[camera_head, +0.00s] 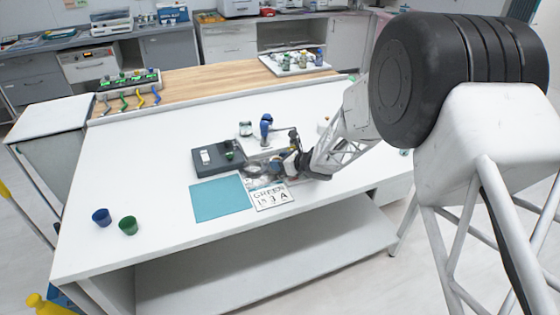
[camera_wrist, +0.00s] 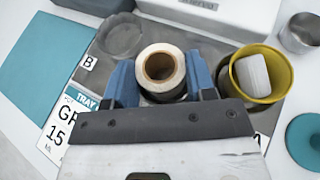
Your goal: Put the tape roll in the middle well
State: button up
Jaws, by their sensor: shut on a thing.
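The tape roll (camera_wrist: 160,68), white with a brown core, is between the two blue fingers of my gripper (camera_wrist: 161,82) in the wrist view. The gripper is shut on it, and the roll's open end faces the camera. To its left is a clear round dish (camera_wrist: 121,36); to its right is a yellow cup (camera_wrist: 270,90) with a white block (camera_wrist: 252,74) inside. No middle well can be made out; the roll and gripper hide the space between dish and cup. In the head view my gripper (camera_head: 291,164) is low over the table's middle, and the roll cannot be made out.
A printed card (camera_head: 271,196) and a teal mat (camera_head: 220,198) lie in front. A dark grey box (camera_head: 207,168) and a blue-topped item (camera_head: 266,130) stand close by. A metal cup (camera_wrist: 301,34) is at right. Blue (camera_head: 101,217) and green (camera_head: 128,225) cups stand front left.

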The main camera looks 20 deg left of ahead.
jog(key=o, duration=0.6)
jog(key=shift+v, duration=5.5)
jog(key=shift+f, duration=0.1)
jog(key=shift+d, duration=0.1)
